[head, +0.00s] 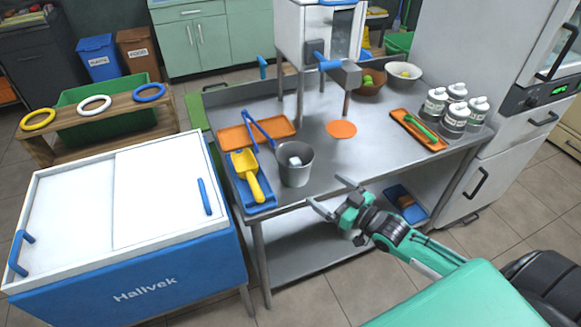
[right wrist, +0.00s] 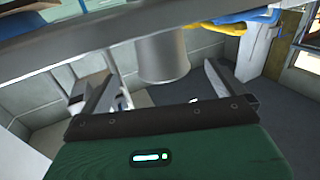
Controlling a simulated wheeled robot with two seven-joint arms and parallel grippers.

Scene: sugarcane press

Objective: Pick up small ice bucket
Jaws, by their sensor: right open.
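The small ice bucket (head: 295,168) is a grey metal pail standing upright near the front edge of the steel table, with something whitish inside. My right gripper (head: 329,195) is open and empty, just in front of the table edge, to the right of and nearer than the bucket. In the right wrist view the bucket (right wrist: 162,60) shows beyond the spread fingers of my right gripper (right wrist: 147,85), apart from them. My left gripper is not in view.
Left of the bucket, a blue tray (head: 262,207) holds a yellow scoop (head: 246,175); blue tongs (head: 260,130) lie by an orange tray (head: 232,137). The press (head: 318,45) stands behind. The steel table (head: 370,165) is bare right of the bucket. A blue-white chest (head: 130,270) stands left.

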